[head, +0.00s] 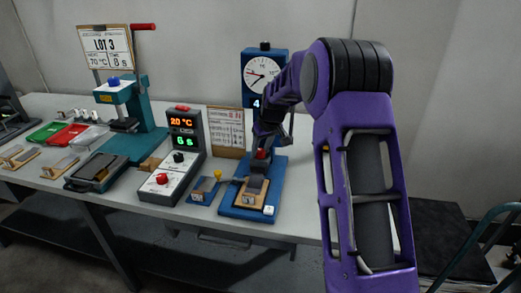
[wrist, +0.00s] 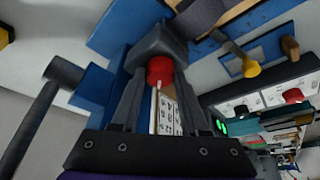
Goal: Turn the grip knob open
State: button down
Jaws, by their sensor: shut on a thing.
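The grip knob (head: 262,154) is red and sits on a dark grey clamp block on the blue test stand (head: 228,205). In the wrist view the red knob (wrist: 160,70), with a small white mark, lies between my two fingertips, against the dark grey block (wrist: 157,42). My gripper (wrist: 160,78) is shut on it; in the head view my gripper (head: 266,143) comes down onto the knob from above. The fingers and arm hide part of the knob. A wooden-coloured plate (head: 250,196) with a grey piece lies on the stand's base in front of the clamp.
The stand's round dial (head: 262,70) rises behind my arm. A printed card (head: 227,128) stands behind. The table's front edge is close.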

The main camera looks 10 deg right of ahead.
jog(key=shift+n, duration=0.4)
jog(key=shift+c, duration=2)
grip_release()
jog(key=p+v, duration=0.1)
jog(key=v, duration=1.6)
jog(key=shift+d+r, duration=0.2)
jog(key=shift+d, duration=0.15)
